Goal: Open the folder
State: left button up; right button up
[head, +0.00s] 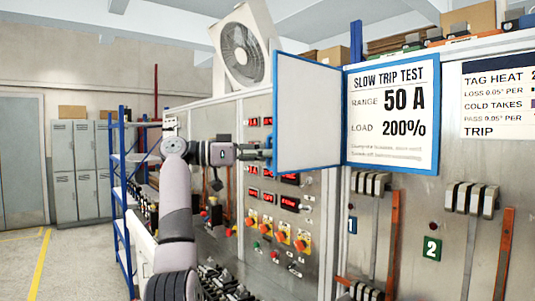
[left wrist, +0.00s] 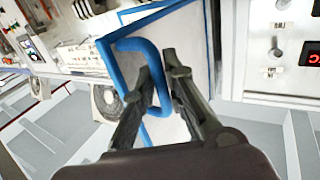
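The folder is a blue-edged board on the cabinet front. Its cover (head: 308,112) stands swung out to the left, at a steep angle to the back page (head: 392,115). The page is exposed and reads "SLOW TRIP TEST, RANGE 50 A, LOAD 200%". My left gripper (head: 262,153) is at the cover's left edge. In the left wrist view its fingers (left wrist: 161,76) lie on either side of the bar of a blue loop handle (left wrist: 126,45) on the cover, and look shut on it. My right gripper is in neither view.
Below the cover is a panel with red displays and orange knobs (head: 267,222). Breakers (head: 471,199) with hanging straps sit at right. A large fan (head: 242,52) stands on top. A blue shelf rack (head: 122,200) and grey lockers (head: 75,170) are at left, with open floor before them.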

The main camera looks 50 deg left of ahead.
pick_arm(q)
jog(key=shift+o, duration=0.4)
jog(key=shift+s+a, duration=0.15)
jog(key=v, duration=1.1)
jog(key=shift+s, duration=0.25)
jog(key=shift+a, duration=0.1)
